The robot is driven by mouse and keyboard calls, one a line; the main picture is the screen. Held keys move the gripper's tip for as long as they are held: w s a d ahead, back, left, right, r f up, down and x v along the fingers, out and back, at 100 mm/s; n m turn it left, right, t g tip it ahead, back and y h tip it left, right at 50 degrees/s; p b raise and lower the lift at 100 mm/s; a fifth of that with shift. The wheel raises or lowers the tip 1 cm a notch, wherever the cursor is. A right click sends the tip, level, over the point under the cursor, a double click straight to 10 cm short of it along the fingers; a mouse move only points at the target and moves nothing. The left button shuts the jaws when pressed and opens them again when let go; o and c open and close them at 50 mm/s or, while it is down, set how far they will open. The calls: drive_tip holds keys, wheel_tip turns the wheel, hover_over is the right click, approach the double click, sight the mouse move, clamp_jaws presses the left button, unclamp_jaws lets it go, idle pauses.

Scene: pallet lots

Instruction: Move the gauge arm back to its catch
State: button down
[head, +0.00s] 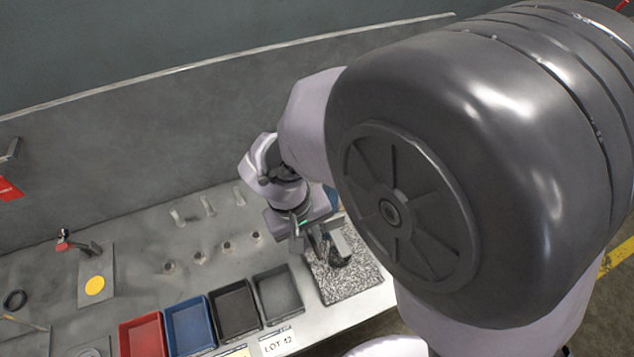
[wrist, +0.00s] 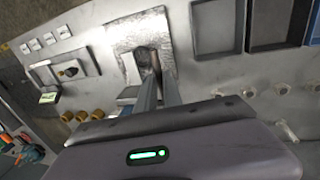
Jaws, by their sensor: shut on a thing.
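A speckled granite plate (head: 345,283) lies on the bench near its right end, and it also shows in the wrist view (wrist: 128,37). A dark gauge stand with a grey block (head: 342,243) stands on the plate, partly hidden by my arm. My gripper (head: 312,236) is over the plate's back left part. In the wrist view, its two fingers (wrist: 158,88) are shut around a narrow dark part, which I take to be the gauge arm (wrist: 145,58). The catch cannot be made out.
Red (head: 143,341), blue (head: 190,327), black (head: 234,309) and grey (head: 279,292) trays line the bench front, left of the plate. A red-knobbed fixture (head: 65,240) and a yellow-disc plate (head: 95,286) are farther left. Several small knobs stand behind the trays.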

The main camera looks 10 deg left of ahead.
wheel_tip(320, 180, up, 11)
drive_tip(key=p, duration=0.7)
drive_tip(key=c, duration=2.1)
unclamp_jaws()
drive_tip(key=shift+c, duration=0.2)
drive_tip(key=o, duration=0.7)
drive_tip(key=shift+c, duration=0.2)
wheel_tip(320, 180, up, 17)
drive_tip(key=s+a+p, duration=0.1)
drive_tip(key=a+p, duration=0.2)
drive_tip(key=p, duration=0.3)
drive_tip(key=shift+s, duration=0.4)
